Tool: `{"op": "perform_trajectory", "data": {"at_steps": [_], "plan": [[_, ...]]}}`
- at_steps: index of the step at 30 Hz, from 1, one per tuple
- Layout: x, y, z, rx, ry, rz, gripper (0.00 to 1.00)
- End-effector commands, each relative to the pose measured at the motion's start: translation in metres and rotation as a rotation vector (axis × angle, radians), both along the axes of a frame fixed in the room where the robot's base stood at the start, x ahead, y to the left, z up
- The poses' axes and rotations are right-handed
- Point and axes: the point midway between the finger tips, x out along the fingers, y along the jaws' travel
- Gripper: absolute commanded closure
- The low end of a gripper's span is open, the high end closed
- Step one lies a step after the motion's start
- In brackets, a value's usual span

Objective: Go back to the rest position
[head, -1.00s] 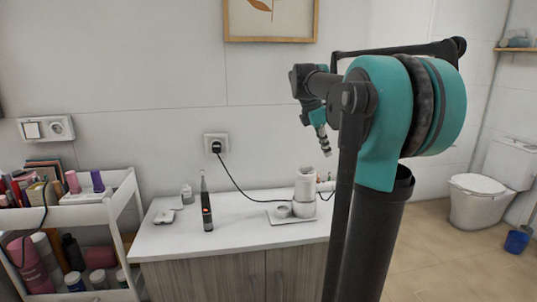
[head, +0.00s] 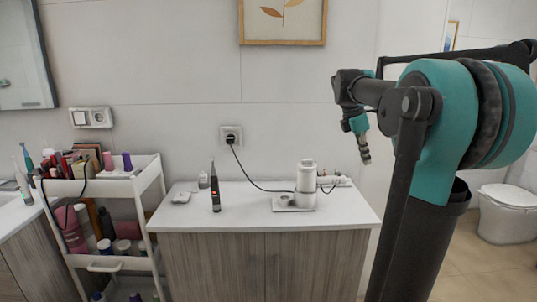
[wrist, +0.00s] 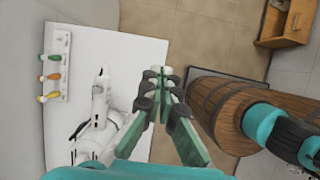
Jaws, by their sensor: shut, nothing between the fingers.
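My gripper (head: 364,154) hangs at the end of my folded arm, in front of the wall and to the right above the white counter (head: 345,212). In the wrist view my gripper (wrist: 162,75) shows its fingertips together with nothing between them. It is over the edge between the white top and the tiled floor (wrist: 195,40). It touches nothing that I can see.
The cabinet top carries a dark upright toothbrush (head: 215,190) and a white device (head: 306,175) on a base. A white cart (head: 100,188) with cosmetics stands at left.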

Motion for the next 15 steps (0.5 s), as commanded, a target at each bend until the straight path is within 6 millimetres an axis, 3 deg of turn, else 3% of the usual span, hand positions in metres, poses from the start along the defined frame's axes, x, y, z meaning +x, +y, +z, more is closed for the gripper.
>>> {"op": "perform_trajectory", "data": {"at_steps": [10,15], "plan": [[-0.011,0.013,-0.033,0.038,-0.085,-0.125,1.00],[-0.022,0.024,-0.062,0.077,-0.154,-0.237,1.00]]}}
